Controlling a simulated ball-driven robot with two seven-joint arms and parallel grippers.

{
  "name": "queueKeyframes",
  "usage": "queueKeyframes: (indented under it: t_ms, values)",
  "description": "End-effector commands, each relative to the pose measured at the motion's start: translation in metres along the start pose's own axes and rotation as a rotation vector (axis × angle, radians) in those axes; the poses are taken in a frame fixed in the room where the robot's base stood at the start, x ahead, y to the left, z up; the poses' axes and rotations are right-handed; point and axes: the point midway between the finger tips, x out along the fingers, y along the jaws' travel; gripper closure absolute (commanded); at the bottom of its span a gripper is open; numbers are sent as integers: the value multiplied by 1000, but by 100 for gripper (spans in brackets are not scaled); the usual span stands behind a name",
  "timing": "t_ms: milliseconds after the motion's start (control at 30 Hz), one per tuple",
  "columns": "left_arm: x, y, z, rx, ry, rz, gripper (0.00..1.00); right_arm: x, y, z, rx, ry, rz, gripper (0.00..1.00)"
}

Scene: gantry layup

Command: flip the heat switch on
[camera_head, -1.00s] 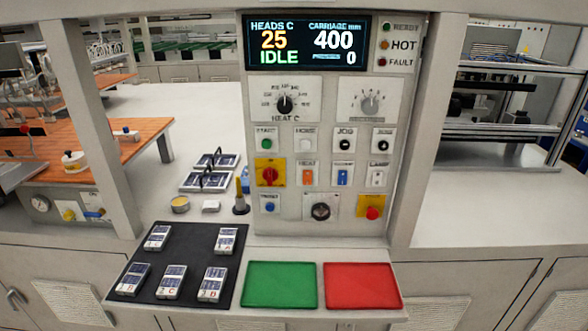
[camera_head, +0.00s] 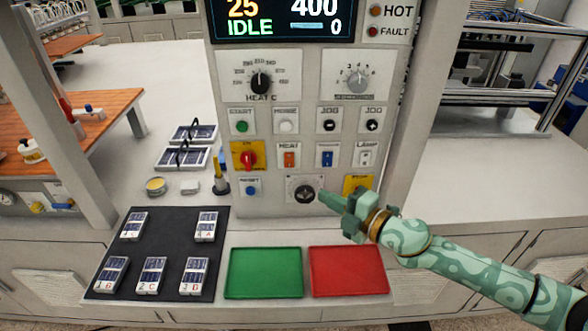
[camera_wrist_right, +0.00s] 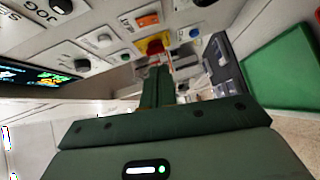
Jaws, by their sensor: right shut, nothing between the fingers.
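The heat switch (camera_head: 289,159) is a small orange rocker on a white plate labelled HEAT, in the middle of the control panel. It also shows near the top of the right wrist view (camera_wrist_right: 148,20). I cannot tell its rocker position. My right gripper (camera_head: 325,197) comes in from the right, shut and empty, its fingertips below and to the right of the heat switch and apart from it. In the wrist view its closed fingers (camera_wrist_right: 157,82) point toward the panel. My left gripper is not in view.
A blue switch (camera_head: 327,158) and the lamp switch (camera_head: 365,157) stand right of the heat switch. A red rotary switch (camera_head: 248,159) is left of it. A black knob (camera_head: 305,194) is below, near my fingertips. The display (camera_head: 281,20) reads IDLE. Green (camera_head: 264,272) and red (camera_head: 347,271) trays lie below.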

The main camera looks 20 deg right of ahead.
Motion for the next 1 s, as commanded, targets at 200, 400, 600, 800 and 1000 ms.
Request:
queueKeyframes:
  t_ms: [200, 400, 600, 800, 1000]
  values:
    - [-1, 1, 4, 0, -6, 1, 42, 4, 1, 1, 1, -3, 2, 100]
    - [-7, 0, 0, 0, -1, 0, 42, 32, 3, 1, 2, -4, 5, 100]
    - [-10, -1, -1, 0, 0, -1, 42, 76, 2, 1, 2, -3, 4, 100]
    - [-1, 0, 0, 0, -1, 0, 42, 110, -2, 11, 1, -6, 3, 100]
    - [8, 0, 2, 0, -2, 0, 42, 125, -2, 26, 1, -5, 1, 100]
